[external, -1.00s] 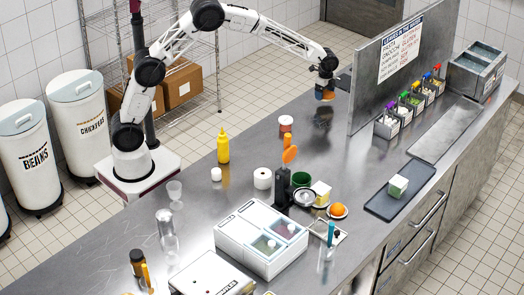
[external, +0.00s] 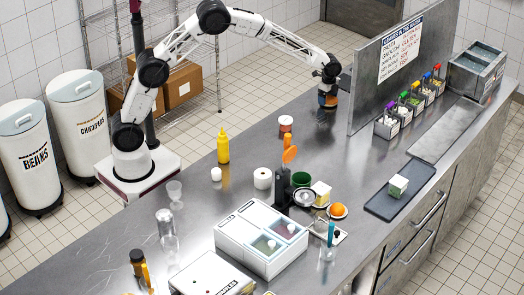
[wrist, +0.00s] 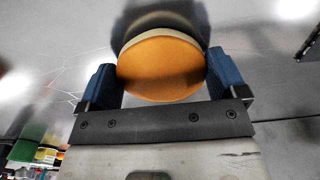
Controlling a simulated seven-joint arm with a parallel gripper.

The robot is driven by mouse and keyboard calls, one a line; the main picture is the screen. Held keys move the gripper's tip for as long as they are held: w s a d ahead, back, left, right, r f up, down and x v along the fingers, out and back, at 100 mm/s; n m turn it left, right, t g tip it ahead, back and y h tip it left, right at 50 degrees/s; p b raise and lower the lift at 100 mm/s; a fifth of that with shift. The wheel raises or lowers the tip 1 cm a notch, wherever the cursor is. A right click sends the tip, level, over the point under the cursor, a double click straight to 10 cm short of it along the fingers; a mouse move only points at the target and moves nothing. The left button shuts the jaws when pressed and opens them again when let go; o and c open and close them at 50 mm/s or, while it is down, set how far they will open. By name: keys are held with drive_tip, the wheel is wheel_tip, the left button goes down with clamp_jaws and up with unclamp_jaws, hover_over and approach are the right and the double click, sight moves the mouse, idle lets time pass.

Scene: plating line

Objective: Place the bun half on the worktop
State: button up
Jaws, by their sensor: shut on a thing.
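The bun half (wrist: 160,68) is a round orange-brown disc with a paler edge, held between the two blue fingers of my gripper (wrist: 162,78) in the wrist view. In the external view my gripper (external: 327,98) is low over the far part of the steel worktop (external: 265,125), left of the upright metal panel, with the bun half (external: 327,101) at its tips. The bun half is very close to the worktop surface. I cannot tell whether it touches.
The metal panel (external: 385,75) with a sign stands close to the right of my gripper. A red-and-white tub (external: 285,124) and a yellow bottle (external: 223,146) stand nearer the camera. Labelled bins (external: 410,105) line the right side. The worktop around my gripper is clear.

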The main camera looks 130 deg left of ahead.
sight(328, 97)
drive_tip(key=shift+f, duration=0.2)
drive_tip(key=shift+f, duration=0.15)
drive_tip(key=o, duration=0.6)
wheel_tip(328, 97, up, 12)
idle(0.7)
idle(0.9)
